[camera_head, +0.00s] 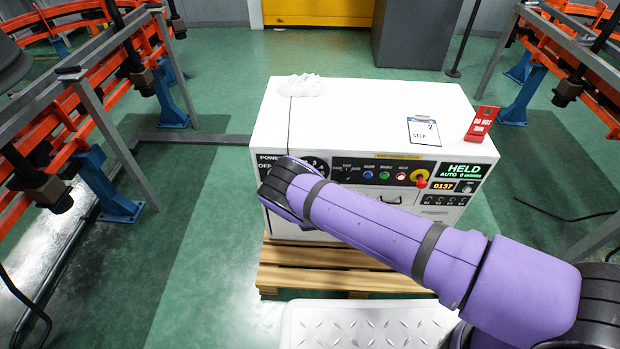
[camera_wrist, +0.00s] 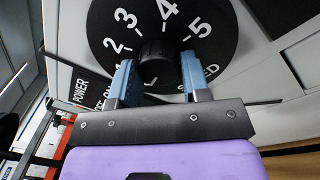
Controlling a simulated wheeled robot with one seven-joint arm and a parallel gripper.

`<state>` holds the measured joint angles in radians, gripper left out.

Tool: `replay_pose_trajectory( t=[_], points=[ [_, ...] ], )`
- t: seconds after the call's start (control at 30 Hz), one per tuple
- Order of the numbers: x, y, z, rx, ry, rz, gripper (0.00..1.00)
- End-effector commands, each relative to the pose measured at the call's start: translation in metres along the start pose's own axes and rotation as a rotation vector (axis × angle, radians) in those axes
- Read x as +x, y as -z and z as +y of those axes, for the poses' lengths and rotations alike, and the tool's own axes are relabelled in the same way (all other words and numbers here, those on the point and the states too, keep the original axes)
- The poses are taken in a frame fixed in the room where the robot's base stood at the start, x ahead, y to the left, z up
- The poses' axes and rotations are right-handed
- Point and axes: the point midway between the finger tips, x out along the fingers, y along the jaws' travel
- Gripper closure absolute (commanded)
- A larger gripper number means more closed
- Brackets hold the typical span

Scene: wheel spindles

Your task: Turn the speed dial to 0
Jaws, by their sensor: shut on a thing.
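The speed dial (camera_wrist: 155,70) is a black knob on a round black scale plate with white numbers; 2, 3, 4 and 5 show in the wrist view. In the head view part of its scale (camera_head: 317,166) shows at the left of the cabinet's front panel, partly hidden by my arm. My gripper (camera_wrist: 157,78) has its two blue fingers on either side of the knob and is shut on it. The 0 mark and the knob's pointer cannot be made out. In the head view my fingers are hidden behind my wrist.
The white cabinet (camera_head: 350,115) stands on a wooden pallet (camera_head: 330,270). Its panel has coloured lamps, a red stop knob (camera_head: 420,178) and a HELD display (camera_head: 463,172). Orange conveyors flank both sides.

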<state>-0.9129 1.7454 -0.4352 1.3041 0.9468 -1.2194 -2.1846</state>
Motion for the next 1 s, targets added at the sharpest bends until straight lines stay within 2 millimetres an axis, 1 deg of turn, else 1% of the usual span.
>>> replay_pose_trajectory(
  t=[0.27, 0.3, 0.4, 0.67, 0.77, 0.87, 1.0],
  points=[
    [-0.001, 0.000, -0.001, -0.002, 0.001, 0.001, 0.81],
    [-0.001, 0.000, -0.001, -0.002, 0.001, 0.001, 0.52],
    [-0.001, 0.000, -0.001, -0.002, 0.001, 0.001, 0.32],
    [-0.001, 0.000, 0.000, 0.000, 0.000, 0.000, 0.32],
    [-0.005, 0.001, 0.000, -0.001, 0.000, 0.001, 0.32],
    [-0.017, 0.001, 0.000, -0.001, 0.001, 0.002, 0.32],
    [-0.043, 0.001, 0.000, -0.003, 0.001, 0.003, 0.32]
  ],
)
